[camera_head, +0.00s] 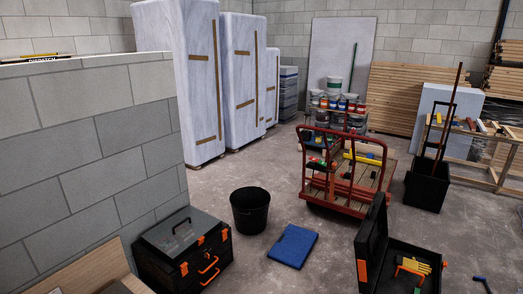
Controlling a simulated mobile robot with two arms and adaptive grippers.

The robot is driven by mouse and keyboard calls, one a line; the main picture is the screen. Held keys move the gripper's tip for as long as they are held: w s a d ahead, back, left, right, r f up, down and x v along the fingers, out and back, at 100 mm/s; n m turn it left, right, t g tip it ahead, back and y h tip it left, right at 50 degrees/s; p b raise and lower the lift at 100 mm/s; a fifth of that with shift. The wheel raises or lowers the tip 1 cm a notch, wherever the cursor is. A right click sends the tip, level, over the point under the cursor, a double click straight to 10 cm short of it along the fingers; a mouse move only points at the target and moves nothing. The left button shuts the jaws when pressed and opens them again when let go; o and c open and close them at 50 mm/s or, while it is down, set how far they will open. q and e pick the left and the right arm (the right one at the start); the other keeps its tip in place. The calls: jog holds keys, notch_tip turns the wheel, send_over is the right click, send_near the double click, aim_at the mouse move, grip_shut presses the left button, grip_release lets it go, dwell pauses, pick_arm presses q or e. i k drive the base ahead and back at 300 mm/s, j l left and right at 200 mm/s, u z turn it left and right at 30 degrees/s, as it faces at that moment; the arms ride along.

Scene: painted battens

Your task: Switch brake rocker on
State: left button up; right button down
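A red-framed cart (341,207) with a wooden deck stands right of the middle in the camera_head view. Neither of my grippers is in view.
A black bucket (250,211), a blue pad (292,246), a closed black toolbox (182,249) and an open black toolbox (371,250) lie before the cart. A black bin (427,185) stands right of it. A block wall (80,150) is at left. Grey floor shows between them.

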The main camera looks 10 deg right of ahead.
aim_at(312, 159)
jog(key=i+l, duration=0.15)
jog(key=i, duration=0.45)
jog(key=i+l, duration=0.2)
jog(key=i, duration=0.4)
jog(key=i+l, duration=0.15)
jog(key=i, duration=0.45)
jog(key=i+l+u, duration=0.7)
jog(key=i+l, duration=0.1)
jog(key=i, duration=0.1)
